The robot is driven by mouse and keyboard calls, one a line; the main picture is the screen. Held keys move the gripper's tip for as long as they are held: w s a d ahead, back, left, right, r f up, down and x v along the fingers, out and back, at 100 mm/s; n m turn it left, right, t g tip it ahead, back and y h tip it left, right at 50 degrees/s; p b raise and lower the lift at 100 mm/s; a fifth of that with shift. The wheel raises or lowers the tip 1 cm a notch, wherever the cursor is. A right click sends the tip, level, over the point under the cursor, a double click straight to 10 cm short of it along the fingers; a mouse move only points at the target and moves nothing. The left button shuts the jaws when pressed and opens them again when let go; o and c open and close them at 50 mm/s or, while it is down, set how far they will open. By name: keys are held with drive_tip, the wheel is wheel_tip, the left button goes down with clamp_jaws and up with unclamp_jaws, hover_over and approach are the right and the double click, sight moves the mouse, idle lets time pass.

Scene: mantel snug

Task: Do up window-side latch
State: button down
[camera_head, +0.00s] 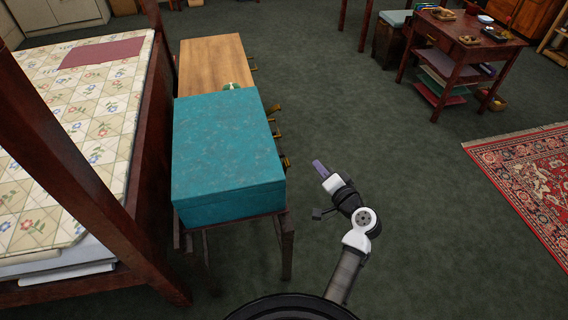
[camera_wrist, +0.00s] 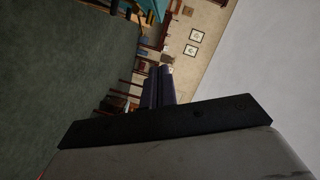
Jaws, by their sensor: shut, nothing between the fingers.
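A teal box (camera_head: 225,150) with its lid down stands at left centre in the head view. Several small brass-coloured fittings (camera_head: 274,108) stick out along its right side and beside the wooden top behind it. I cannot tell which of them is the window-side latch, or whether it is fastened; the box's right face is mostly hidden. My gripper (camera_head: 319,166) is to the right of the box, apart from it and over the floor. Its purple fingers (camera_wrist: 158,87) are shut together and empty in the wrist view. A teal patch (camera_wrist: 153,8) shows at the wrist view's top edge.
A wooden top (camera_head: 212,62) with a small green-and-white item (camera_head: 231,86) lies behind the box. A bed (camera_head: 85,110) with a dark post borders the left. A side table (camera_head: 465,45) and red rug (camera_head: 530,170) are at right. Green floor between is clear.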

sight(290, 166)
drive_tip(key=w+a+f+p, duration=0.3)
drive_tip(key=w+a+f, duration=0.2)
drive_tip(key=a, duration=0.1)
drive_tip(key=shift+w+a+m, duration=0.25)
drive_tip(key=shift+m, duration=0.15)
idle(0.4)
drive_tip(key=shift+s+a+n+b, duration=0.2)
drive_tip(key=shift+a+n+b, duration=0.25)
drive_tip(key=shift+a, duration=0.1)
drive_tip(key=shift+s+a+n+b, duration=0.15)
drive_tip(key=shift+a+n+b, duration=0.3)
drive_tip(key=shift+a, duration=0.05)
drive_tip(key=shift+a, duration=0.1)
